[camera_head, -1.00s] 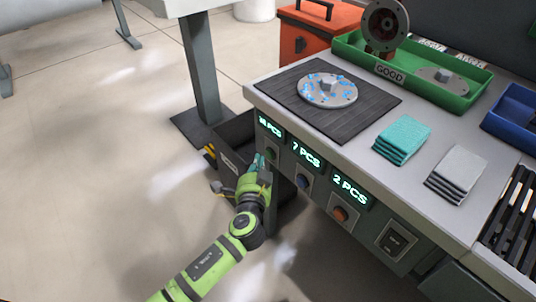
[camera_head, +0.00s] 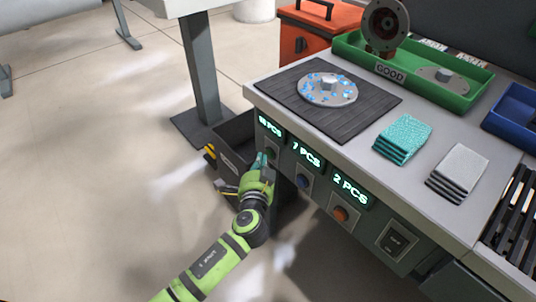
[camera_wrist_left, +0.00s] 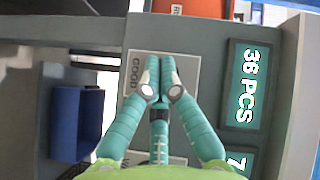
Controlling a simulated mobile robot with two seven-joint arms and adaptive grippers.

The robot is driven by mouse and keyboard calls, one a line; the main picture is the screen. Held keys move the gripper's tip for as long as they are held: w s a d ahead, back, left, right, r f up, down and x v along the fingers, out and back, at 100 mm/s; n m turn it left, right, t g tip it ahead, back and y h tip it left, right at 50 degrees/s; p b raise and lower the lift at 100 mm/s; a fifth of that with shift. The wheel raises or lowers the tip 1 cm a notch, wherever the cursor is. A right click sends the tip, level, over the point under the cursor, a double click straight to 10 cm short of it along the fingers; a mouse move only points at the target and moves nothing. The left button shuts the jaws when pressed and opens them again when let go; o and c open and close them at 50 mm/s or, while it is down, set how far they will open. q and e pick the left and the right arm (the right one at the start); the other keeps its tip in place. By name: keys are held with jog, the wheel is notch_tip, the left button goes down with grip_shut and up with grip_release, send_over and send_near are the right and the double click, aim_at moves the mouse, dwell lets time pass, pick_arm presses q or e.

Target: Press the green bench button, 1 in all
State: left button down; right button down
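The green bench button (camera_head: 272,153) is on the grey front panel of the bench, below the leftmost lit counter (camera_head: 270,127). That counter reads 36 PCS in the left wrist view (camera_wrist_left: 243,83). My left gripper (camera_head: 262,159) is at the panel, just left of the button. Its teal fingers are together in the left wrist view (camera_wrist_left: 160,74), pointing at the panel over a label reading GOOD. No object shows between them. The button does not show in that view; the fingers may hide it. I cannot tell whether they touch it. My right gripper is not in view.
A blue button (camera_head: 303,181) and an orange button (camera_head: 340,214) follow to the right, under their own counters. A black switch (camera_head: 396,241) is further right. A dark bin (camera_head: 236,139) stands beside the bench. On top are a disc (camera_head: 328,89) and cloth stacks.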

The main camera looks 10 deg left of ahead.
pick_arm(q)
jog(key=shift+w+d, duration=0.2)
jog(key=shift+w, duration=0.1)
dwell(0.4)
jog(key=shift+s, duration=0.1)
jog(key=shift+s+a, duration=0.5)
jog(key=shift+s, duration=0.05)
jog(key=s+a, duration=0.1)
jog(key=s, duration=0.1)
jog(key=s+a+p, duration=0.1)
jog(key=s+a, duration=0.1)
dwell(0.7)
dwell(0.5)
